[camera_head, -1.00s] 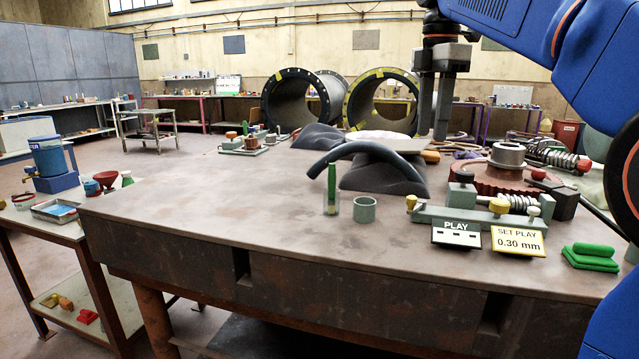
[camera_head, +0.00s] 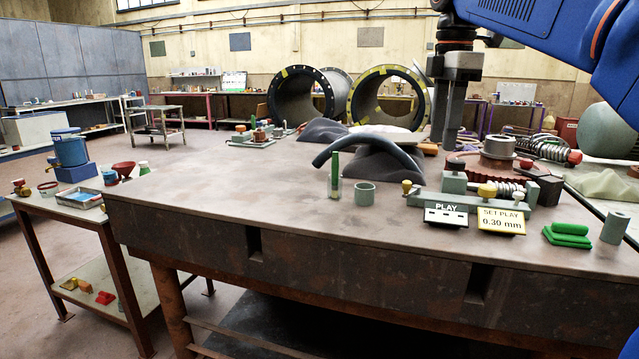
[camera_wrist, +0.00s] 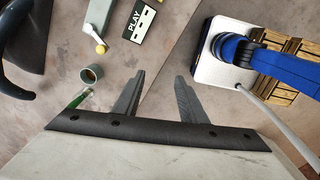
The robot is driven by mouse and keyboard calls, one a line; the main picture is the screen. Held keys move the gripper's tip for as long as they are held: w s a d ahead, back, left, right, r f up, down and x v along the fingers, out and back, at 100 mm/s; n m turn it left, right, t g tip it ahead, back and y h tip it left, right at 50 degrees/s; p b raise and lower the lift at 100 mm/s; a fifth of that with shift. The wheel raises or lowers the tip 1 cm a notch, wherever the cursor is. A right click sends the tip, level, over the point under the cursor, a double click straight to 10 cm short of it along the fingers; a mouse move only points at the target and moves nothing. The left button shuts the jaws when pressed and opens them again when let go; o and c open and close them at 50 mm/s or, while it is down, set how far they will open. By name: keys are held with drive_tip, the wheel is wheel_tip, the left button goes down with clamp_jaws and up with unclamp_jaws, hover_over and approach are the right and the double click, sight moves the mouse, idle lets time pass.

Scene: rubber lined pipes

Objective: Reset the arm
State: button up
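A green cup (camera_head: 364,194), a green-capped clear tube (camera_head: 335,180) and a black PLAY sign (camera_head: 446,216) stand on the bench.
A curved dark rubber strip (camera_head: 372,133) rests on grey humps. The bench's left part is clear. A side table (camera_head: 75,213) stands left.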

drive_tip(key=s+d+f+m+t, duration=0.1)
drive_tip(key=s+f+m, duration=0.5)
drive_tip(key=f, duration=0.6)
drive_tip(key=s+d+f+m+t, duration=0.2)
drive_tip(key=s+f+m, duration=0.4)
drive_tip(key=s+f, duration=0.4)
drive_tip(key=s+d+f+m+t, duration=0.1)
drive_tip(key=s+f+m, duration=0.5)
drive_tip(key=f, duration=0.8)
drive_tip(key=shift+s+d+m, duration=0.3)
drive_tip(key=shift+s, duration=0.95)
